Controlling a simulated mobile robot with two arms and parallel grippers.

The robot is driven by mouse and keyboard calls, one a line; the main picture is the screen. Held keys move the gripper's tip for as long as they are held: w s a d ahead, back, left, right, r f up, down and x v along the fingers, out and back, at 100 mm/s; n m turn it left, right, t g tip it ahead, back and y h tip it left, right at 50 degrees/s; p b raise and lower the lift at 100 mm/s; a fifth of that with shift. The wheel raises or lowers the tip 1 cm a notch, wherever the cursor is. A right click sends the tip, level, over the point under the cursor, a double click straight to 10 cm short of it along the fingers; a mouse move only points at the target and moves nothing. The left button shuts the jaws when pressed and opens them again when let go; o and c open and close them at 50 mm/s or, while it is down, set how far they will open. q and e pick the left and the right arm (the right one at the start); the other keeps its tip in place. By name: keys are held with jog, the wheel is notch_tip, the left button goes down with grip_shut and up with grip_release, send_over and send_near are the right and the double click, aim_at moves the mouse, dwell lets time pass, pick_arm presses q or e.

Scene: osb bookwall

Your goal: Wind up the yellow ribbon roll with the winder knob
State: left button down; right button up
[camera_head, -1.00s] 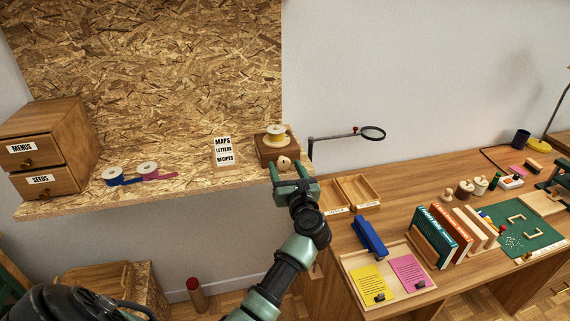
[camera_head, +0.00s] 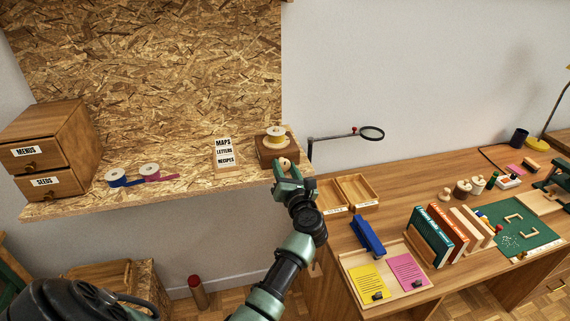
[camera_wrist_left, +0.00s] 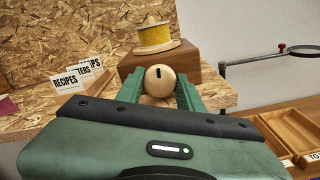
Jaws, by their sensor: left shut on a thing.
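The yellow ribbon roll (camera_head: 275,138) sits on top of a brown wooden block (camera_head: 264,152) at the right end of the shelf. It also shows in the left wrist view (camera_wrist_left: 155,38). The round pale wooden winder knob (camera_wrist_left: 160,79) is on the block's front face, with a dark slot mark on it; it is small in the head view (camera_head: 285,163). My left gripper (camera_head: 287,172) is at the front of the block, shut on the knob, with a green finger on each side of it in the left wrist view (camera_wrist_left: 160,88). My right gripper is not in view.
A magnifier (camera_head: 371,133) on an arm stands to the right.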

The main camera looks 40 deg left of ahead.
pick_arm(q)
jog(key=shift+m, duration=0.5)
jog(key=c, duration=0.9)
grip_release()
jog(key=p+v, duration=0.1)
jog(key=v, duration=0.7)
